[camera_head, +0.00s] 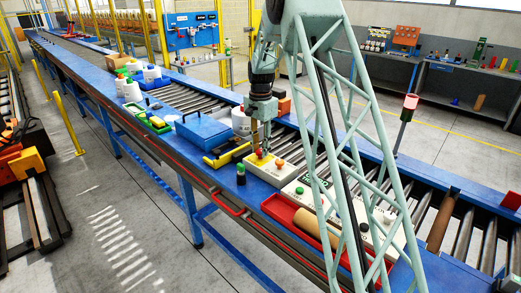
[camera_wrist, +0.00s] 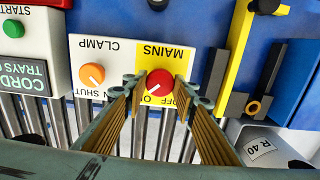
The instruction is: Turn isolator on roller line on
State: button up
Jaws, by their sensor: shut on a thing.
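The isolator is a red round knob (camera_wrist: 160,82) on a yellow plate (camera_wrist: 178,57) marked MAINS, upside down in the wrist view. OFF is at the plate's lower right, and the other word at lower left is partly covered. A pale mark on the knob seems to slant to the lower left. My gripper (camera_wrist: 158,84) is shut on the red knob, one fingertip on each side. In the head view my gripper (camera_head: 260,151) reaches down to the pale control box (camera_head: 277,173) on the roller line.
An orange CLAMP knob (camera_wrist: 93,75) is close to the left fingertip. A green START button (camera_wrist: 13,28) is farther left. A red tray (camera_head: 290,221) is in front.

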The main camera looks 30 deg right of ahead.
aim_at(260, 151)
jog(key=o, duration=0.9)
jog(key=shift+c, duration=0.2)
jog(key=shift+r, duration=0.1)
notch_tip(260, 151, up, 12)
jog(key=shift+a, duration=0.1)
dwell(0.7)
